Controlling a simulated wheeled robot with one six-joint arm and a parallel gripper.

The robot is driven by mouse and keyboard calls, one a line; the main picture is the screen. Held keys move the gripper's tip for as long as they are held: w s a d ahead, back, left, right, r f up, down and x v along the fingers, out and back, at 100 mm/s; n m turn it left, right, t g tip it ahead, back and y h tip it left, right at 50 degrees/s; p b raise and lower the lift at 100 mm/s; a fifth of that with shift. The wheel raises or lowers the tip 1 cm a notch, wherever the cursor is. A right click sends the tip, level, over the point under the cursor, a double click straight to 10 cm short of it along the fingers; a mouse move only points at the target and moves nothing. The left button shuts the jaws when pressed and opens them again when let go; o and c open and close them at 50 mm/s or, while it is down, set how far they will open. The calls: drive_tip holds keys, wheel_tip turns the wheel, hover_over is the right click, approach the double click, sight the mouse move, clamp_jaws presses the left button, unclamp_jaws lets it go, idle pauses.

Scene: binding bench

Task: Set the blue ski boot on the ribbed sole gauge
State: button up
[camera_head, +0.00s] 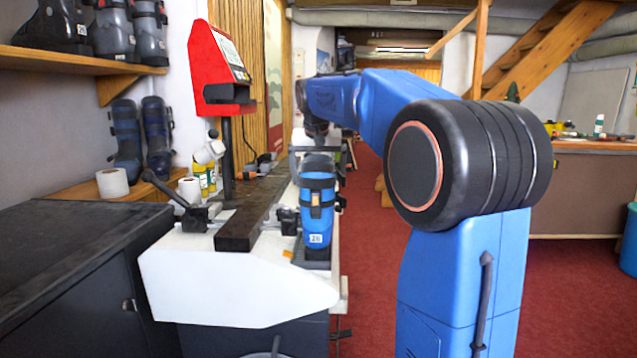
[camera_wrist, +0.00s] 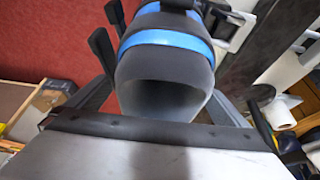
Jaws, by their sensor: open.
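The blue ski boot (camera_head: 318,208) stands upright at the right edge of the white bench, with dark straps and a white number label. A dark ribbed plate, seemingly the sole gauge (camera_head: 311,259), shows under the boot's lower end; the contact is hard to make out. My gripper (camera_head: 317,151) is open at the top of the boot. In the wrist view, the boot's dark cuff with a blue band (camera_wrist: 172,43) lies between the spread fingers of my gripper (camera_wrist: 165,100). I cannot tell whether either finger touches it. The gauge is not identifiable in that view.
A dark beam (camera_head: 250,222) and a black clamp (camera_head: 197,215) lie on the white bench (camera_head: 235,280), left of the boot. A red display unit (camera_head: 219,68) stands behind. A dark cabinet (camera_head: 70,270) is at left. Red floor (camera_head: 365,230) lies open to the right.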

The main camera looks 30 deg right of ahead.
drive_tip(key=v, duration=0.9)
drive_tip(key=shift+r, duration=0.35)
drive_tip(key=shift+s+a, duration=0.15)
drive_tip(key=shift+s, duration=0.05)
drive_tip(key=s+a+f+n+y, duration=0.1)
drive_tip(key=s+a+f, duration=0.4)
drive_tip(key=s+f, duration=0.6)
drive_tip(key=s+a+f+n+y, duration=0.1)
drive_tip(key=s+a+f+n, duration=0.2)
drive_tip(key=s+f, duration=0.8)
drive_tip(key=s+a+f+n, duration=0.2)
drive_tip(key=s+a+f, duration=0.5)
drive_tip(key=s+f, duration=0.5)
drive_tip(key=shift+s+a+n+t+y, duration=0.35)
drive_tip(key=shift+s+n+t+y, duration=0.05)
drive_tip(key=shift+s, duration=0.4)
drive_tip(key=shift+d+r, duration=0.1)
